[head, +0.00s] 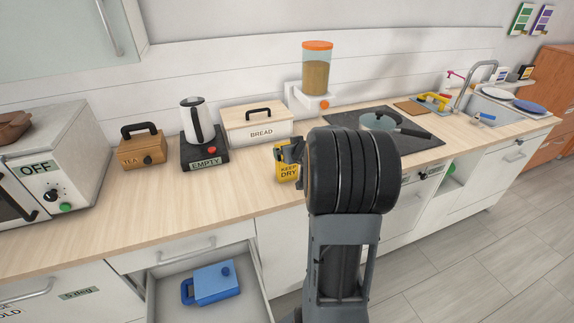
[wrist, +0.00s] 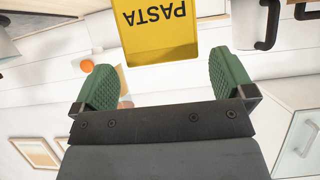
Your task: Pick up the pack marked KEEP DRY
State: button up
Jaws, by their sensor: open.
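A yellow pack marked KEEP DRY (head: 286,171) stands on the wooden counter, near its front edge and in front of the bread box. My gripper (head: 291,152) is at its upper right in the head view, and my arm hides part of that area. In the wrist view, a yellow pack face (wrist: 155,38) reads PASTA upside down, apparently the same pack. It lies ahead of and between my two green-padded fingers (wrist: 163,62), which are spread with gaps on both sides. I cannot tell how deep the pack sits between them.
The bread box (head: 258,124) stands behind the pack, with a kettle on an EMPTY base (head: 205,153) and a tea box (head: 141,151) to the left. A hob with a pan (head: 381,122) is to the right. An open drawer (head: 162,310) below holds a blue object (head: 214,284).

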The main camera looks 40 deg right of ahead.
jog(key=shift+b+x, duration=0.65)
jog(key=shift+x, duration=2)
jog(key=shift+f, duration=0.1)
jog(key=shift+c, duration=0.3)
jog(key=c, duration=1.4)
